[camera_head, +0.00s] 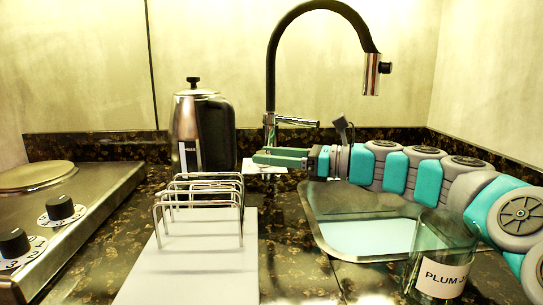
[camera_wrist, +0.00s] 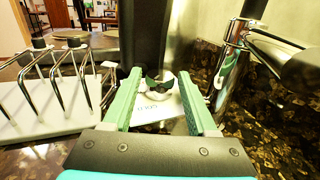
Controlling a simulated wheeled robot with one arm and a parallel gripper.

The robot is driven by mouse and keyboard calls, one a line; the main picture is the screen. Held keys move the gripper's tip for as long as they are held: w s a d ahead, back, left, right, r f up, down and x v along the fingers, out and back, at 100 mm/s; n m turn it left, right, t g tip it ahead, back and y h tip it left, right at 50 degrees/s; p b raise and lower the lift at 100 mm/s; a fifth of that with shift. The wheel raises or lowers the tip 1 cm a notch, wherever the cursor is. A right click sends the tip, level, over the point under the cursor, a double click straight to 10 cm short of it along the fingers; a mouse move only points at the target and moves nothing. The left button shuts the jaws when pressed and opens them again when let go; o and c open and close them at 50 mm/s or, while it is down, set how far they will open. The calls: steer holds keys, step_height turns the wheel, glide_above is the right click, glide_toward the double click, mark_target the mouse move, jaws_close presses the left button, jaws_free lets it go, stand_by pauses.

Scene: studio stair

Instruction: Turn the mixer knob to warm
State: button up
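The mixer knob (camera_wrist: 157,86) is a small dark knob on a white plate with lettering (camera_wrist: 158,108), low on the counter in the wrist view. The lettering is too blurred to read surely. In the head view, the white plate (camera_head: 262,168) shows beneath the green fingers, and the knob is hidden there. My gripper (camera_wrist: 160,73) is open, with one green finger on each side of the knob in the picture. I cannot tell whether either finger touches it. In the head view, my gripper (camera_head: 280,157) reaches in from the right, in front of the tap.
The black and chrome tap (camera_head: 270,105) with its side lever (camera_head: 297,121) stands close behind my gripper. A steel kettle (camera_head: 186,128) and a wire rack (camera_head: 200,195) are to the left. The sink (camera_head: 365,237) and a "PLUM" jar (camera_head: 440,258) lie under my arm.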

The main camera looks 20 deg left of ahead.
jaws_close()
steer(key=shift+r+m+t, duration=0.1)
steer(key=shift+m+t, duration=0.3)
steer(key=shift+t, duration=0.1)
steer(key=shift+s+t, duration=0.1)
steer(key=shift+t, duration=0.3)
steer(key=shift+m+t, duration=0.3)
steer(key=shift+m, duration=0.1)
steer(key=shift+o, duration=1.5)
jaws_free()
